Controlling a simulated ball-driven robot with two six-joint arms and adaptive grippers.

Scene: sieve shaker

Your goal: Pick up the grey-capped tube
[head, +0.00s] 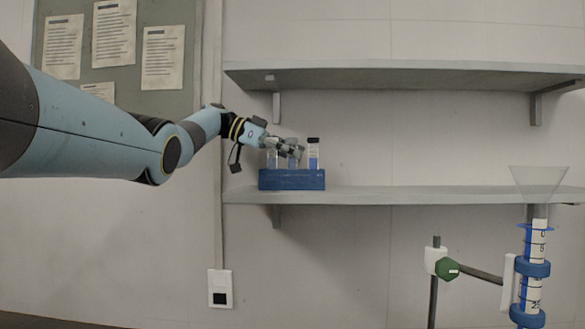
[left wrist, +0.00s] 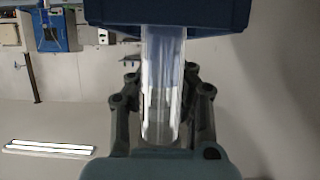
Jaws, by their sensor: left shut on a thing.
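A blue rack (head: 291,180) stands on the lower shelf and holds upright tubes. The right-hand tube (head: 313,155) has a dark cap and a pale label. Another tube (head: 272,158) stands at the rack's left end. My left gripper (head: 297,149) reaches in from the left, over the rack, and is shut on a clear tube that appears to be the middle one (head: 292,162). In the left wrist view this tube (left wrist: 160,85) lies between the fingers and meets the rack (left wrist: 165,14) at the top. Its cap colour cannot be made out. My right gripper is out of view.
The lower shelf (head: 420,195) is clear to the right of the rack. An upper shelf (head: 400,75) runs above it. A stand (head: 434,285) with a clamped blue-marked cylinder (head: 533,270) and a clear funnel (head: 538,183) is at the lower right.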

